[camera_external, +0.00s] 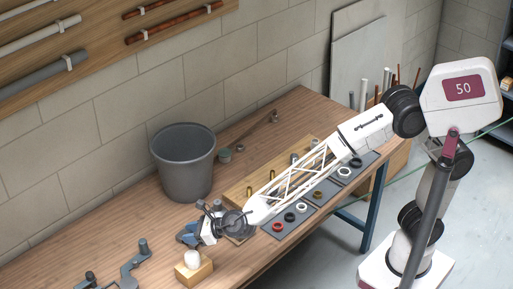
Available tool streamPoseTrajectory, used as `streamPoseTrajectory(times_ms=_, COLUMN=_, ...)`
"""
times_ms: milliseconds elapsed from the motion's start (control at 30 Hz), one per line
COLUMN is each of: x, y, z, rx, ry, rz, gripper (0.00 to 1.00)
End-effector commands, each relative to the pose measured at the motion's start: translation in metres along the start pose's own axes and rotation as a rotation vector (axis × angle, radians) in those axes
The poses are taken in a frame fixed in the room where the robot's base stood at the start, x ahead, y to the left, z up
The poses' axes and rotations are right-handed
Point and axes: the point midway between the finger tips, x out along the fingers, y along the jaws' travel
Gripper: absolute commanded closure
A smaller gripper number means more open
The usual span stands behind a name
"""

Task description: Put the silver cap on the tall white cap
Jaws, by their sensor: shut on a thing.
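My gripper (190,236) is at the left end of my arm, over the front part of the workbench. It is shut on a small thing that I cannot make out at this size. A white rounded cap (193,258) stands upright on a small wooden block (194,274), just below my gripper in the picture. I cannot tell the exact gap between gripper and cap. I cannot pick out the silver cap with certainty; my gripper and wrist hide part of this area.
A grey bucket (184,164) stands behind my gripper. A wooden board with small fittings and grey trays (276,231) of rings lie to the right under my forearm. Grey pipe parts (133,262) lie at the left front. The bench (128,213) is bare left of the bucket.

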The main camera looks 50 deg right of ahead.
Motion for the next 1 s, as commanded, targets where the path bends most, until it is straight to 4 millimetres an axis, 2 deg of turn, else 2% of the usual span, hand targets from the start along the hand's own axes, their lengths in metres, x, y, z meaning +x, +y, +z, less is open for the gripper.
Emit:
streamPoseTrajectory(times_ms=267, x=0.002, y=0.0, z=-0.004, rx=0.0, ry=0.001, rz=0.0, gripper=0.81)
streamPoseTrajectory(times_ms=667, x=0.017, y=0.0, z=-0.039, rx=0.0, ry=0.0, rz=-0.001, gripper=0.81)
streamPoseTrajectory(times_ms=1000, x=0.017, y=0.0, z=-0.041, rx=0.0, ry=0.0, rz=0.0, gripper=0.81)
